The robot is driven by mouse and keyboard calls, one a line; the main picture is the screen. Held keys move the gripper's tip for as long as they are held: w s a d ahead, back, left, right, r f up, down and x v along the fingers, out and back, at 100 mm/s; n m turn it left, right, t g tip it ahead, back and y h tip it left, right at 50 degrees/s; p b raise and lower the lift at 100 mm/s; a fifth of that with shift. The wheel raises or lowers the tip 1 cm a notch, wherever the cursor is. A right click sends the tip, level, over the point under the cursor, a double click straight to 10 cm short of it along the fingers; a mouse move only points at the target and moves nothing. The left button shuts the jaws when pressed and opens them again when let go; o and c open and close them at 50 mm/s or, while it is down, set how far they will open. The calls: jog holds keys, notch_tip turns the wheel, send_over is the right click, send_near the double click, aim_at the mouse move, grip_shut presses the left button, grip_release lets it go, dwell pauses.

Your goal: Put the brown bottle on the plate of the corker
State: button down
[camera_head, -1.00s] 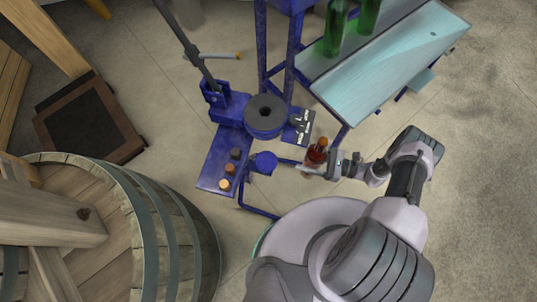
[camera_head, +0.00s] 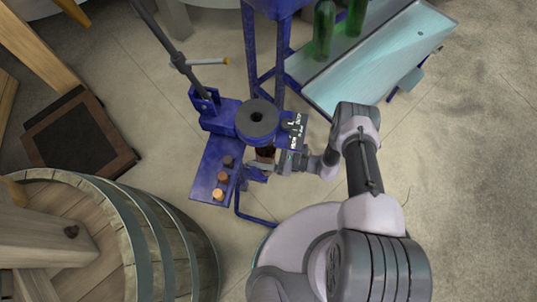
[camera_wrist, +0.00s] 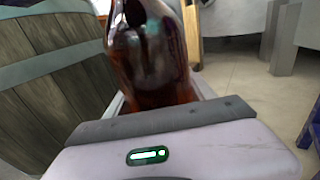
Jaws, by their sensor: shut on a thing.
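The brown bottle (camera_head: 265,154) is in my gripper (camera_head: 266,165), close to the front of the blue corker (camera_head: 223,160). The bottle also fills the upper middle of the wrist view (camera_wrist: 152,60), upright between the fingers. In the head view its top is partly under the edge of the corker's round dark head (camera_head: 257,119). The corker's small round plate is mostly hidden behind the bottle and my gripper. I cannot tell whether the bottle's base touches the plate.
A lever (camera_head: 178,60) rises at the back left. A wooden barrel (camera_head: 130,225) stands at lower left. The floor at right is clear.

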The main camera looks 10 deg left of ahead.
jog(key=shift+w+a+f+b, duration=0.1)
jog(key=shift+a+f+b, duration=0.3)
jog(key=shift+a, duration=0.25)
jog(key=shift+w+a+f+b, duration=0.1)
jog(key=shift+a+f+b, duration=0.25)
jog(key=shift+a, duration=0.25)
jog(key=shift+f, duration=0.15)
jog(key=shift+c, duration=1.6)
grip_release()
jog(key=shift+s, duration=0.1)
jog(key=s+d+p, duration=0.1)
jog(key=d+p, duration=0.1)
jog(key=d, duration=1)
